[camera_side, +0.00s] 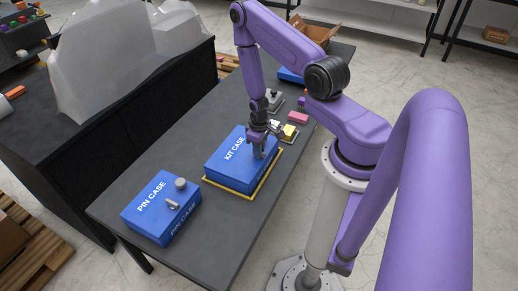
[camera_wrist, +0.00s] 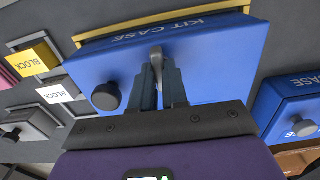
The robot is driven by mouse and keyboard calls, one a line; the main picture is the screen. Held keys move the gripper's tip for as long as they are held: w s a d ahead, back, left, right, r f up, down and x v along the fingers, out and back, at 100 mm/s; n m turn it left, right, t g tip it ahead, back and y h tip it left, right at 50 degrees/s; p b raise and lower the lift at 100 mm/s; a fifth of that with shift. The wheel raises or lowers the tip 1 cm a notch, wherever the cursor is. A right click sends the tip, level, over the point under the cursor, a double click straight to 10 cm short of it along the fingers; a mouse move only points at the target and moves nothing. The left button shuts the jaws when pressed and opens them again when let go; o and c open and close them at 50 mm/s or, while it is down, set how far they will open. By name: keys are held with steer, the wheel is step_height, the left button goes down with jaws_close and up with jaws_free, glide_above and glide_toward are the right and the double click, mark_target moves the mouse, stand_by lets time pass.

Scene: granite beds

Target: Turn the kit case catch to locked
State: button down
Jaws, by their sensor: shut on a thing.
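The blue kit case (camera_side: 229,159) sits on the dark table inside a yellow outline (camera_side: 238,193). It fills the middle of the wrist view (camera_wrist: 205,72), with a black round knob (camera_wrist: 106,96) on its face. The catch (camera_wrist: 156,58) is a grey lever on the same face. My gripper (camera_side: 263,151) is down at the case; in the wrist view its two dark fingers (camera_wrist: 160,84) are shut on the catch lever, whose upper end shows above them. The fingers hide the lever's lower part. I cannot tell the catch's locked or unlocked marks.
A blue pin case (camera_side: 157,213) with a grey knob and lever stands at the table's near end. Yellow (camera_wrist: 34,58) and white (camera_wrist: 60,90) blocks and a grey fixture (camera_wrist: 27,127) lie close to the kit case. A pink block (camera_side: 298,118) is farther back.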

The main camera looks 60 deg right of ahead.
steer(key=c, duration=1.1)
jaws_free()
steer(key=shift+c, duration=0.2)
step_height(320, 180, up, 18)
steer(key=shift+f, duration=0.25)
